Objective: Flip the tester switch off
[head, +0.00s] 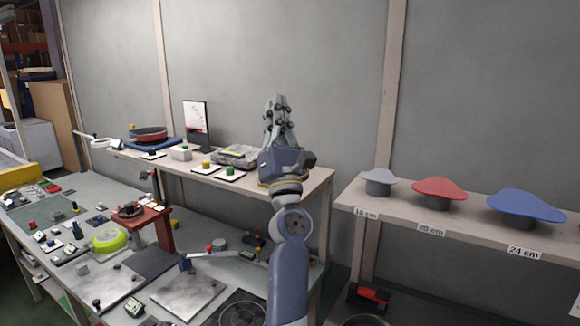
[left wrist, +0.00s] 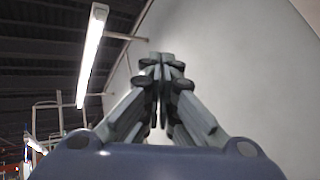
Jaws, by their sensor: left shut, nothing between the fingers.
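My left gripper (head: 277,103) is raised in front of the grey wall with its fingers pointing up. In the left wrist view its fingers (left wrist: 161,64) meet at the tips, shut and empty. It is clear of the benches and touches nothing. Several small switches and knobs lie on the work table (head: 125,190) and the back shelf (head: 300,182). They are too small to tell which is the tester switch, or how it is set. My right gripper is not in view.
A white-faced panel (head: 196,116) stands on the back shelf. Grey, red (head: 439,187) and blue (head: 526,203) discs sit on the right shelf. Open air surrounds my left gripper.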

